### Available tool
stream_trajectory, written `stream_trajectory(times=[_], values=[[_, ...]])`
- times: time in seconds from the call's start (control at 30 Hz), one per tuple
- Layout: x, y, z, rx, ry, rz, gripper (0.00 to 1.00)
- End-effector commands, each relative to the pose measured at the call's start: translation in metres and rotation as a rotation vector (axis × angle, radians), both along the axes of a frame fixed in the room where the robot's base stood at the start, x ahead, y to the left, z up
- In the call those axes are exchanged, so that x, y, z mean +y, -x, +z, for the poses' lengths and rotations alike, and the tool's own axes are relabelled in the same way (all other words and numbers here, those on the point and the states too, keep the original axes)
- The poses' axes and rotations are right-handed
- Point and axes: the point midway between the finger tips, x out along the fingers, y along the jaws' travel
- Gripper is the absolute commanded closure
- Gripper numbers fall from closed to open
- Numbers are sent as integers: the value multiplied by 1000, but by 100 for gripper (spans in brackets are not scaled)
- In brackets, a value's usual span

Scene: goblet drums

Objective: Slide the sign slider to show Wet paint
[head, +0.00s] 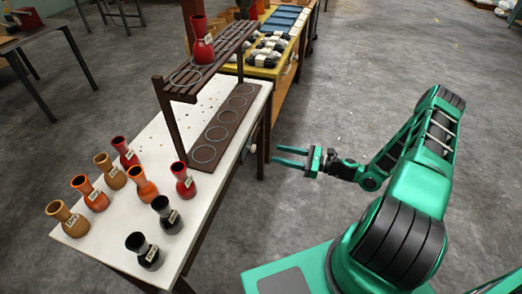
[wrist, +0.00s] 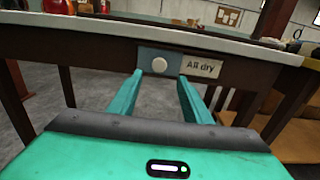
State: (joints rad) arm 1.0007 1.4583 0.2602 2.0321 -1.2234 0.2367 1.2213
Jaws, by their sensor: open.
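The sign slider (wrist: 148,57) is a grey-blue plate on the dark front rail of the white-topped table, seen in the wrist view. In the head view the knob (head: 252,148) is small, at the table's right side. My gripper (head: 277,157) is open and empty, a short way right of the knob. In the wrist view the fingers of my gripper (wrist: 160,76) point toward the slider, with the knob between their tips in the picture.
The table (head: 120,248) carries several goblet drums (head: 146,188) and a dark rack (head: 215,60) with a red drum (head: 203,45) on top. A yellow table (head: 262,72) stands beyond. Grey floor right of the table is clear.

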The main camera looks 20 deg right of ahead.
Motion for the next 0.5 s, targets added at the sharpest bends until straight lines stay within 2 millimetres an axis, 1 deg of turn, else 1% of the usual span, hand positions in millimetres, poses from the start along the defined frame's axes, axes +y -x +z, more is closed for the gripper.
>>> stream_trajectory(times=[0.03,0.3,0.5], values=[[9,-4,0,-1,-1,5,56],[47,-33,0,-1,1,5,56],[67,-47,0,-1,2,3,56]])
